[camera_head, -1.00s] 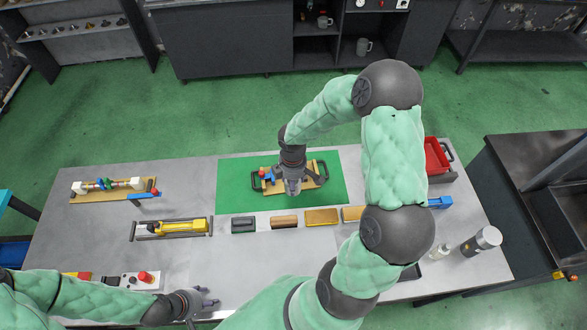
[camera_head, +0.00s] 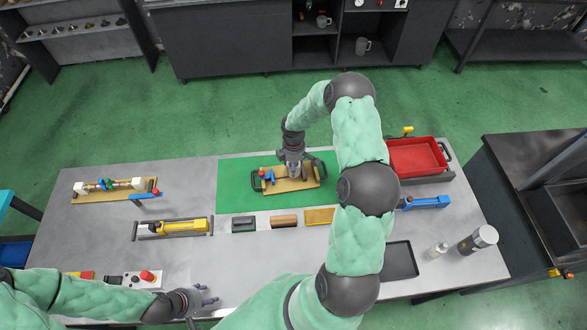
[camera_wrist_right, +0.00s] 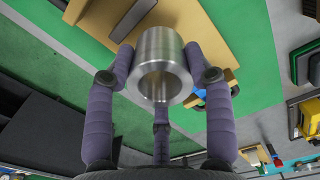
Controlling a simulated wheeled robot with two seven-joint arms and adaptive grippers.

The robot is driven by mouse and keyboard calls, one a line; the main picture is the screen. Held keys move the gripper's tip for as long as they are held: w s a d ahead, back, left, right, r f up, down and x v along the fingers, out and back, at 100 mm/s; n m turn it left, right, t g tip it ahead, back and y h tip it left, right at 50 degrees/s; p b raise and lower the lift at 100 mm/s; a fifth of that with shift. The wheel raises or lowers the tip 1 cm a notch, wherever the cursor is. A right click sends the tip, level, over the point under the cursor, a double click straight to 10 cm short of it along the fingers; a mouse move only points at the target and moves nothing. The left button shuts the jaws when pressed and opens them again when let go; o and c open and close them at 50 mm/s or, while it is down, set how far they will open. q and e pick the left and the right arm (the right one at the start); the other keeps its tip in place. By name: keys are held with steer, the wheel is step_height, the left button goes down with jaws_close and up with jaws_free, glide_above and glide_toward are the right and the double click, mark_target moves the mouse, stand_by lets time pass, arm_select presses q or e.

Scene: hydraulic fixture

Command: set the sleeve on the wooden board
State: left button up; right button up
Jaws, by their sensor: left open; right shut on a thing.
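The sleeve (camera_wrist_right: 160,62) is a shiny metal ring, gripped between the fingers of my right gripper (camera_wrist_right: 160,80) in the right wrist view. In the head view my right gripper (camera_head: 293,166) is over the wooden board (camera_head: 300,185), which lies on a green mat. The board also shows beyond the sleeve in the right wrist view (camera_wrist_right: 205,35). I cannot tell whether the sleeve touches the board. My left gripper (camera_head: 207,299) is open and empty near the table's front edge.
A red fitting (camera_head: 262,173) and a blue one (camera_head: 270,177) are at the board's left end, and dark handles flank the board. Several blocks line the mat's front edge. A red bin (camera_head: 418,157) and a black tray (camera_head: 399,260) are on the right. The green mat (camera_head: 235,172) is clear around the board.

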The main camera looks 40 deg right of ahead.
steer(key=shift+w+d+f, duration=0.1)
steer(key=shift+w+f, duration=0.05)
steer(key=shift+f, duration=0.8)
steer(key=shift+w+d+f, duration=0.1)
steer(key=shift+f, duration=0.8)
steer(key=shift+r, duration=0.1)
steer(key=shift+s, duration=0.1)
steer(key=shift+f, duration=0.25)
steer(key=o, duration=1.4)
steer(key=shift+c, duration=0.2)
steer(key=shift+r, duration=0.15)
step_height(320, 180, up, 12)
steer(key=shift+r, duration=0.1)
